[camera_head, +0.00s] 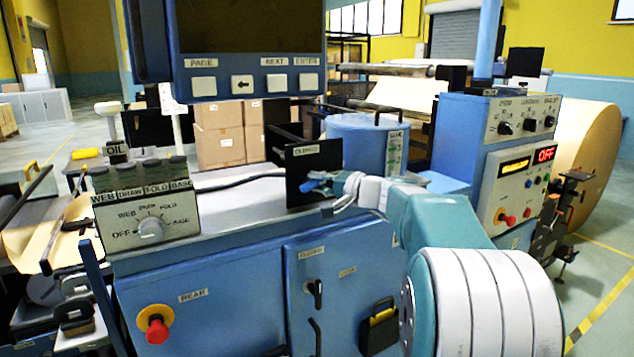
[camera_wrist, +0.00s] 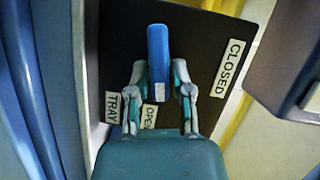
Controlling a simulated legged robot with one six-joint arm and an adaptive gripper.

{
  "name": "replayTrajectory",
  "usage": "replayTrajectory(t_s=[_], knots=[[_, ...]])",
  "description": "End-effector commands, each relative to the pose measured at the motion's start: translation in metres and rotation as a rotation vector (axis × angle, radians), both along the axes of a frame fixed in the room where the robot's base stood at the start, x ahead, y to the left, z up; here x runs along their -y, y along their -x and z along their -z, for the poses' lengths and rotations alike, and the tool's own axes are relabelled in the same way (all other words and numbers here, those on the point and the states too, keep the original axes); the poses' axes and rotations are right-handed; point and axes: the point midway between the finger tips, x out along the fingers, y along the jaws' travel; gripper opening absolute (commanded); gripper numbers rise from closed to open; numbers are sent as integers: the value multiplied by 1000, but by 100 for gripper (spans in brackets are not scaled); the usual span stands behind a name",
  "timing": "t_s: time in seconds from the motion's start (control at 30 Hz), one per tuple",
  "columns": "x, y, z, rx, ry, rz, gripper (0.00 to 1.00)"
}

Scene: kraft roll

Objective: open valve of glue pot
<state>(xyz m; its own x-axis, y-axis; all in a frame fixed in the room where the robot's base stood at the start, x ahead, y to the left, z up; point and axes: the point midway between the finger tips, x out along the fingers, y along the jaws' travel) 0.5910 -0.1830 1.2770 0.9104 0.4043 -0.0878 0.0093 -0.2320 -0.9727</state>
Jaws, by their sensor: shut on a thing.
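The glue pot (camera_head: 362,146) is a blue drum on the machine top, behind my arm in the head view. In front of it stands a black plate (camera_head: 318,160) with a CLOSED label at its top. In the wrist view the plate (camera_wrist: 205,48) also carries TRAY and OPEN labels near my fingers. A blue valve handle (camera_wrist: 158,50) stands out before the plate. My gripper (camera_wrist: 159,78) is shut on the handle, one finger on each side. In the head view my gripper (camera_head: 328,186) reaches the plate from the right. The valve's pivot is hidden.
A grey box with a selector knob (camera_head: 150,229) stands left on the machine top. A screen panel (camera_head: 250,50) hangs above. A blue control cabinet (camera_head: 500,130) and a large kraft roll (camera_head: 590,150) are at the right. A red button (camera_head: 157,330) is on the front.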

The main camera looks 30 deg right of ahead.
Motion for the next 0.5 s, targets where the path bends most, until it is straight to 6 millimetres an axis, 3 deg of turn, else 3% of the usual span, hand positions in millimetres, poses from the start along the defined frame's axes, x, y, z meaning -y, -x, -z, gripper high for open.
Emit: replayTrajectory(t_s=[0.5], knots=[[2, 0, 8, -15, -235, 3, 0]])
